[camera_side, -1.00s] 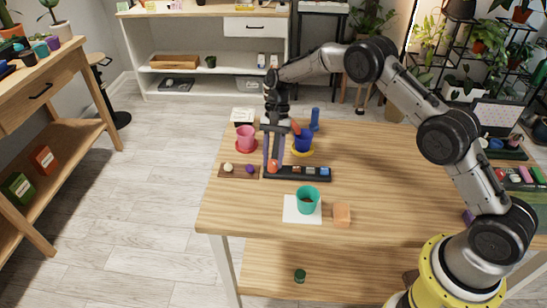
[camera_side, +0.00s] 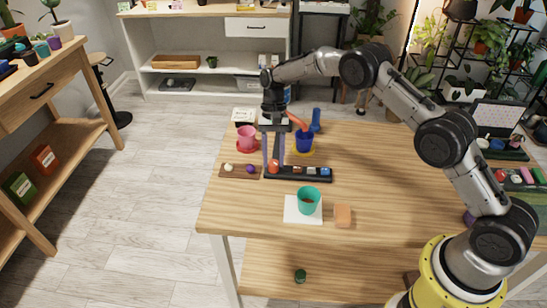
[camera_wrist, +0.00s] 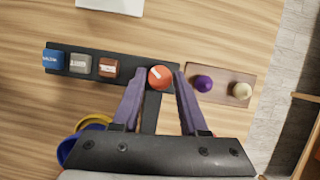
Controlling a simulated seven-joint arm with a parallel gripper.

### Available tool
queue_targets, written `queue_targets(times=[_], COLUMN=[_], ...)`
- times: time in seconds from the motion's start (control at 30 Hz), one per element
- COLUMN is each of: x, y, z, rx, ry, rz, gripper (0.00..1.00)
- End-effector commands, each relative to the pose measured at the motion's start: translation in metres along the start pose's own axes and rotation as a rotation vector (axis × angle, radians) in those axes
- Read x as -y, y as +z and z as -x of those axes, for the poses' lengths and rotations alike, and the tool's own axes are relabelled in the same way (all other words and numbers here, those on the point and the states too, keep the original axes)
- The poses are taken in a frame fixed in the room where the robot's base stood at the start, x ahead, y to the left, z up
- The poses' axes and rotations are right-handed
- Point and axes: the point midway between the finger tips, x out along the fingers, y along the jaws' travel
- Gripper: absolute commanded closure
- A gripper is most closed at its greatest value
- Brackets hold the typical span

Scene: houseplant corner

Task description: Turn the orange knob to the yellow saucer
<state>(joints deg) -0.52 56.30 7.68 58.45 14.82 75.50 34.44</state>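The orange knob (camera_side: 273,167) sits at the left end of a black strip (camera_side: 288,178). In the wrist view the knob (camera_wrist: 160,79) has a white mark toward its upper left. My gripper (camera_side: 273,163) points down over it. In the wrist view its purple fingers (camera_wrist: 160,73) stand either side of the knob, with what looks like a small gap on each side. The yellow saucer (camera_side: 302,154) is behind the strip, under a blue pot (camera_side: 304,143). In the wrist view only part of the saucer's rim (camera_wrist: 90,120) shows, lower left.
Brown, grey and blue pieces (camera_wrist: 53,60) share the strip. A brown board (camera_side: 234,175) with a cream and a purple ball lies to its left. A pink pot (camera_side: 246,137) stands on a red saucer.

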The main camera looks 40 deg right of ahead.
Motion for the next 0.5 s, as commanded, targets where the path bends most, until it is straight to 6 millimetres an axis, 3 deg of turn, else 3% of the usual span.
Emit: queue_targets(times=[0.03, 0.1, 0.13, 0.5], x=[0.0001, 0.0000, 0.0000, 0.0003], y=[-0.0002, -0.0002, -0.0002, -0.0005], z=[0.0005, 0.0002, 0.0000, 0.0052], rx=[-0.001, 0.000, 0.000, 0.000], ry=[-0.001, -0.001, -0.001, -0.002], rz=[0.000, -0.001, -0.001, -0.001], gripper=[0.46, 0.33, 0.32, 0.32])
